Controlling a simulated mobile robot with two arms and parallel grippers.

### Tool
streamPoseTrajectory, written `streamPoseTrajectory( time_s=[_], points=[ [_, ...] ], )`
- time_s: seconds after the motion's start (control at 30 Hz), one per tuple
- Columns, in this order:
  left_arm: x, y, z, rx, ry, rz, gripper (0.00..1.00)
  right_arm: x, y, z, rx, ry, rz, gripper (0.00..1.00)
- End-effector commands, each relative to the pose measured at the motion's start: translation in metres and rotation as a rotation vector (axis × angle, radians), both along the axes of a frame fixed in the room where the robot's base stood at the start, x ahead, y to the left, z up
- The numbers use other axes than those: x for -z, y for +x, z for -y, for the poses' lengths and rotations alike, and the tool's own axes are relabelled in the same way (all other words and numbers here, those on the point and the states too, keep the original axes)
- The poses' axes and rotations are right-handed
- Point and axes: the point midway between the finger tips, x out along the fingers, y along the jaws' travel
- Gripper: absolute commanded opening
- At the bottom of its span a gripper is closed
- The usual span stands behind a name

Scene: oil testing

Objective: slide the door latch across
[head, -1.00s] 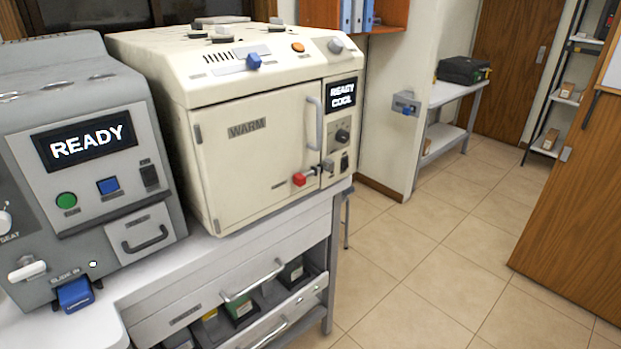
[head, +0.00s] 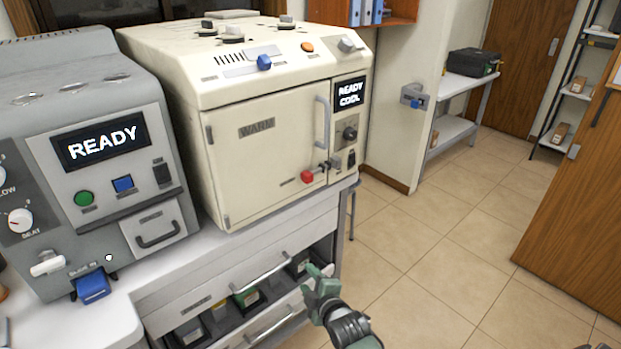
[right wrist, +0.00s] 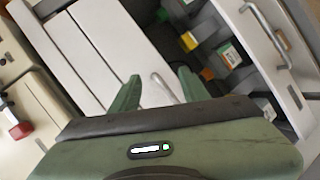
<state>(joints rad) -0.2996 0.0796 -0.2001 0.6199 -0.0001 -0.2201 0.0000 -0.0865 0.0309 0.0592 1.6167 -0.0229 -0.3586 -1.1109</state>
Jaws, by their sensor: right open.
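The door latch (head: 307,177) has a red knob on a short metal bar, at the lower right of the cream WARM cabinet's door (head: 260,150). The door looks closed. The latch's red knob (right wrist: 18,130) also shows at the left edge of the right wrist view. My right gripper (head: 318,274) is open and empty. It is below the latch, apart from it, in front of the drawers. Its two green fingers (right wrist: 158,80) are spread in the right wrist view. My left gripper is not in view.
A grey machine (head: 100,160) reading READY stands left of the cabinet. Below the cabinet, an open drawer (head: 265,335) holds several small boxes, and its handle sticks out near my right gripper. The tiled floor (head: 430,270) to the right is clear.

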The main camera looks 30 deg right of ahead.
Motion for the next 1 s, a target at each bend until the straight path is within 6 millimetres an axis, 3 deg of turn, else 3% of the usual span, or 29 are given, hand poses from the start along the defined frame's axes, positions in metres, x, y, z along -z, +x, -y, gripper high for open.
streamPoseTrajectory(
  time_s=[0.03, 0.1, 0.2, 0.3, 0.47, 0.8, 1.0],
  points=[
    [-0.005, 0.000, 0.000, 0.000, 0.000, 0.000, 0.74, -0.058, 0.014, 0.009, -0.009, -0.080, 0.086, 0.45],
    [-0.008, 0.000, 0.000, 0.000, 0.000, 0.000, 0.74, -0.118, 0.023, 0.020, -0.013, -0.191, 0.175, 0.45],
    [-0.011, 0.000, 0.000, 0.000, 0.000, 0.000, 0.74, -0.184, 0.025, 0.032, -0.007, -0.318, 0.269, 0.45],
    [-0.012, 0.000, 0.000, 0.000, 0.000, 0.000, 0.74, -0.222, 0.023, 0.039, 0.002, -0.399, 0.319, 0.45],
    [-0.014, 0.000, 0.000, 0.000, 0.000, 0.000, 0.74, -0.240, 0.028, 0.043, 0.007, -0.439, 0.342, 0.45],
    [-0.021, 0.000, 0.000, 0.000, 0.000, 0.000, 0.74, -0.239, 0.079, 0.052, 0.007, -0.437, 0.341, 0.45],
    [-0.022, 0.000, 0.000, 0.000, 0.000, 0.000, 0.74, -0.238, 0.096, 0.054, 0.007, -0.436, 0.341, 0.45]
  ],
)
